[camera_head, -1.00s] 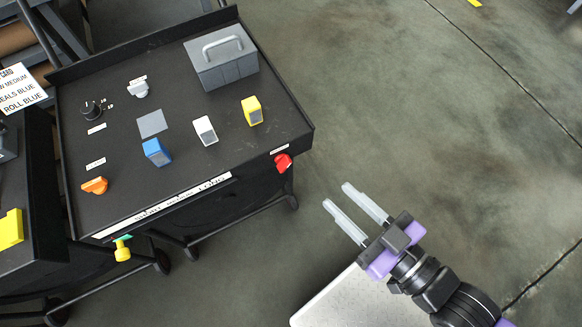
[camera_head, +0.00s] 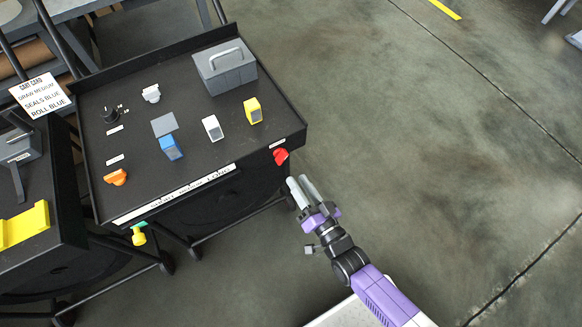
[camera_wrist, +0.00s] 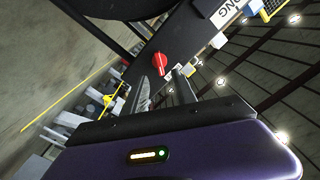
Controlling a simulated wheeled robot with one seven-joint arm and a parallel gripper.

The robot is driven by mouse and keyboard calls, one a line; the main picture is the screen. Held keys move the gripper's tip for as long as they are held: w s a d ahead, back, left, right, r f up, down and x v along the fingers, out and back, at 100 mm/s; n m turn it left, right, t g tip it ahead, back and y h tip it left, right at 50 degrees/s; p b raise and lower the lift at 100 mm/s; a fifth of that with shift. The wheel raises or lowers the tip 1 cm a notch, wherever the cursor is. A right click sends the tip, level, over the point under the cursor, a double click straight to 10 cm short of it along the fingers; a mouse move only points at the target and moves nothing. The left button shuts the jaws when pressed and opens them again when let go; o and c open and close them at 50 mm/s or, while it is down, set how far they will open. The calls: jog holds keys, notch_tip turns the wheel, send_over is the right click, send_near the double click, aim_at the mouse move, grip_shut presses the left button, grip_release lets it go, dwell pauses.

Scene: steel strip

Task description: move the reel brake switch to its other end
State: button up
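A red knob (camera_head: 281,156) sits on the front face of the black cart (camera_head: 137,145), near its right corner. A small label is above it, too small to read, so I cannot confirm it is the reel brake switch. My gripper (camera_head: 297,179) is open and empty, with its fingers just below and right of the knob, pointing toward the cart. In the wrist view the red knob (camera_wrist: 158,64) appears beyond and between the two spread fingertips (camera_wrist: 163,80), apparently apart from them.
The cart top holds a grey toolbox (camera_head: 225,68), yellow (camera_head: 253,111), white (camera_head: 212,128) and blue (camera_head: 171,148) blocks, an orange knob (camera_head: 116,177), a black knob (camera_head: 110,116) and a white knob (camera_head: 151,93). A yellow-green knob (camera_head: 139,235) hangs at the front.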

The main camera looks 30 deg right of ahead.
aim_at(284, 160)
jog(key=w, duration=0.7)
jog(key=shift+w+p, duration=0.2)
jog(key=shift+p, duration=0.15)
jog(key=shift+c, duration=0.4)
grip_shut()
